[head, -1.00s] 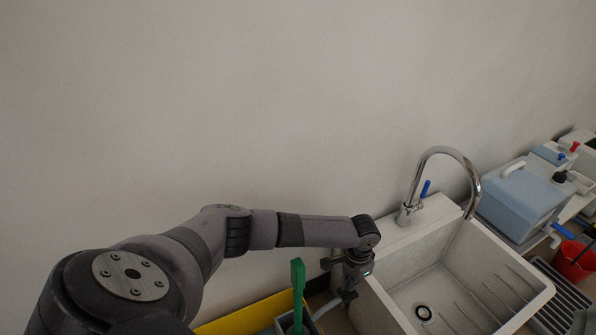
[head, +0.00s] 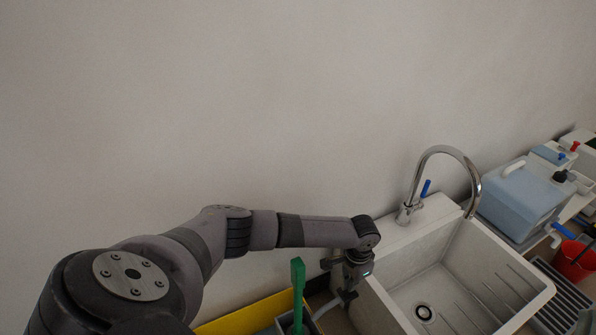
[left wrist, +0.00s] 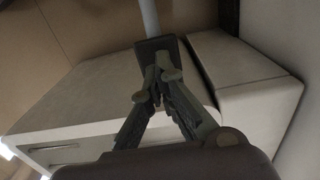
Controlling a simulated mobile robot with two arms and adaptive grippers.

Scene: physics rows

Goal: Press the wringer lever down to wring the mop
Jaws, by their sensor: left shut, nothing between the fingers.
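A green upright lever (head: 298,284) stands at the bottom of the head view, beside a yellow bucket edge (head: 238,317). The lower part of the lever and most of the bucket are cut off by the frame. My left gripper (head: 347,298) points down to the right of the lever, apart from it, close to the sink's left side. In the left wrist view its fingertips (left wrist: 157,76) meet and hold nothing. A dark block with a pale rod (left wrist: 149,18) shows just beyond them; I cannot tell what it is. The mop is not clearly seen. My right gripper is out of view.
A white sink (head: 382,292) with a chrome tap (head: 449,151) stands right of my gripper. A blue container (head: 519,198) and a red bucket (head: 573,262) are farther right. A bare wall (head: 250,100) runs behind everything. A pale curved piece (head: 325,307) lies between lever and gripper.

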